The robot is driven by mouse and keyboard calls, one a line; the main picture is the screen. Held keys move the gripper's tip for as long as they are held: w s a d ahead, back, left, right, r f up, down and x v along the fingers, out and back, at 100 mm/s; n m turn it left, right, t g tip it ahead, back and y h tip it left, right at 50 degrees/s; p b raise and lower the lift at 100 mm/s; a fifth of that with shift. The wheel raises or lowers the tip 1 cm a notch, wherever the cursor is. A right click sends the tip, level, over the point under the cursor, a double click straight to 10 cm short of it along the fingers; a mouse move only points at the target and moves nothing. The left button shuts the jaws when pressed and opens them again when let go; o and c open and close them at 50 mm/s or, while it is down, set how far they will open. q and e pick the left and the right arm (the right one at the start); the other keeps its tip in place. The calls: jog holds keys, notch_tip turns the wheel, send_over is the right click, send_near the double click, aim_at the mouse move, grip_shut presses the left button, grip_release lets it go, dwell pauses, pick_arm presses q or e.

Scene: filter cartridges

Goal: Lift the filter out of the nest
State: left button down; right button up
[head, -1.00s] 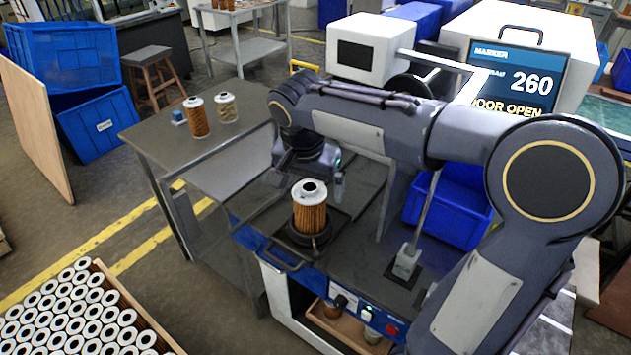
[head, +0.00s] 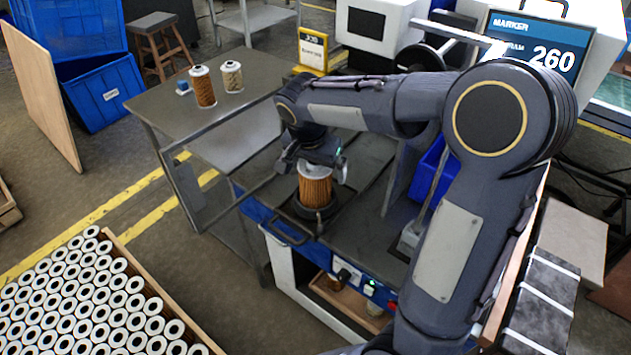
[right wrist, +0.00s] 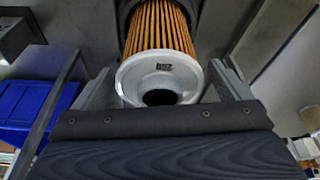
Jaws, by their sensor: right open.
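The filter (head: 315,187) has an orange pleated body and stands upright in the dark round nest (head: 315,211) on the marker bench. My left gripper is in neither view.
A crate of several white-capped filters (head: 90,300) stands at the lower left. A blue bin (head: 432,172) and a display (head: 540,50) are to the right.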

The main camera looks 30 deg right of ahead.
jog(key=shift+c, duration=0.4)
jog(key=c, duration=1)
